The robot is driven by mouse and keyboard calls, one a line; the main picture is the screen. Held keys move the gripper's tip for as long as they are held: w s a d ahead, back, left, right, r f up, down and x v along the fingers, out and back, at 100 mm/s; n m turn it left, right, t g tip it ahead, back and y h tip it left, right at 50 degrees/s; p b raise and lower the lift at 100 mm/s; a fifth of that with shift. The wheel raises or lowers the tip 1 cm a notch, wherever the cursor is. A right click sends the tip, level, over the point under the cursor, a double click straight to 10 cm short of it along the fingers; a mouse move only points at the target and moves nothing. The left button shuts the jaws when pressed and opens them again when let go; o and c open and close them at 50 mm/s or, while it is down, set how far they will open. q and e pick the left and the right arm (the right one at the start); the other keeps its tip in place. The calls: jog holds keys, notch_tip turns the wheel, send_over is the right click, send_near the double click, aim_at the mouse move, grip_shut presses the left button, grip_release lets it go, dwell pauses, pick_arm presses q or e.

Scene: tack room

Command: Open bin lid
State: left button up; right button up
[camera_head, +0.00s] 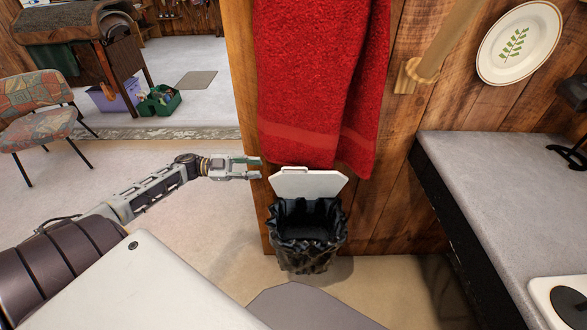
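The bin (309,257) stands on the floor against the wooden wall, lined with a black bag. Its white lid (308,184) is raised, standing up at the back of the bin with the dark opening showing below it. My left gripper (258,168) is just left of the lid, near its upper left edge. Its two fingers are apart with nothing seen between them. I cannot tell whether a fingertip touches the lid. My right gripper is not in view.
A red towel (318,75) hangs right above the lid. A grey counter (510,190) stands to the right, with a plate (519,42) on the wall above. A patterned chair (40,108) is at the far left. Floor left of the bin is clear.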

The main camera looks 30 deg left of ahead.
aim_at(286, 168)
pick_arm(q)
jog(key=shift+x, duration=6.75)
